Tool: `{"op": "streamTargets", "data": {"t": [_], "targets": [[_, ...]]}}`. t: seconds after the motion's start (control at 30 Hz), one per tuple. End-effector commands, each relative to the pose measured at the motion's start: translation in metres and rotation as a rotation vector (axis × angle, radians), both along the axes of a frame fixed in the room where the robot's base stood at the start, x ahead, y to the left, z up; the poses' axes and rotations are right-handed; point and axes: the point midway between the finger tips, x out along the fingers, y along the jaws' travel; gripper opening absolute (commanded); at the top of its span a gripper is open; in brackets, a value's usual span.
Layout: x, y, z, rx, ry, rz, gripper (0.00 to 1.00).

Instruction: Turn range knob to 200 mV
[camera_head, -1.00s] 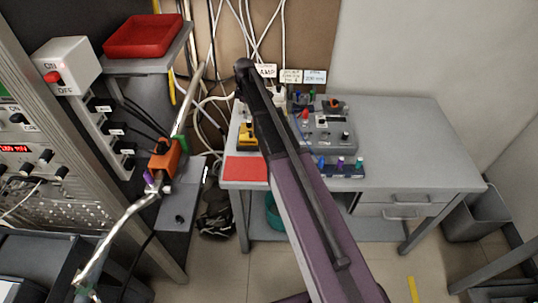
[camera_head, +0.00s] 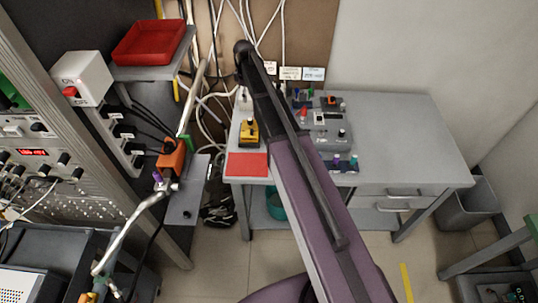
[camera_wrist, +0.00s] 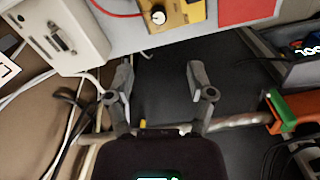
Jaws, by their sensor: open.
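My gripper (camera_wrist: 158,75) is open and empty in the wrist view, its two fingers apart over dark floor. It is hidden behind my arm in the head view. A yellow box (camera_wrist: 180,14) with a black knob and white dial (camera_wrist: 158,16) shows at the top of the wrist view, apart from the fingers. The yellow box (camera_head: 249,132) also stands at the left of the grey table in the head view. A grey instrument box (camera_head: 330,128) with small knobs stands right of my arm, partly hidden by it. I cannot tell which knob is the range knob.
The grey table (camera_head: 400,130) has free room on its right. A red mat (camera_head: 247,164) lies at its front left. Left stand an orange clamp block (camera_head: 172,158) on a metal pipe, a red tray (camera_head: 150,42) and a rack with a red display (camera_head: 32,152). White cables hang behind.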

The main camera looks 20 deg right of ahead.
Motion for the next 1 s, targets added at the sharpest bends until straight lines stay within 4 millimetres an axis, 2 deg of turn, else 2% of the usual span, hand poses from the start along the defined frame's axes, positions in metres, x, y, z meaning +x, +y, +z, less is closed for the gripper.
{"op": "streamTargets", "data": {"t": [0.03,1.0], "targets": [[-0.012,0.000,-0.005,0.001,0.001,-0.023,0.70],[-0.145,-0.001,-0.028,0.005,0.003,-0.495,0.70]]}}
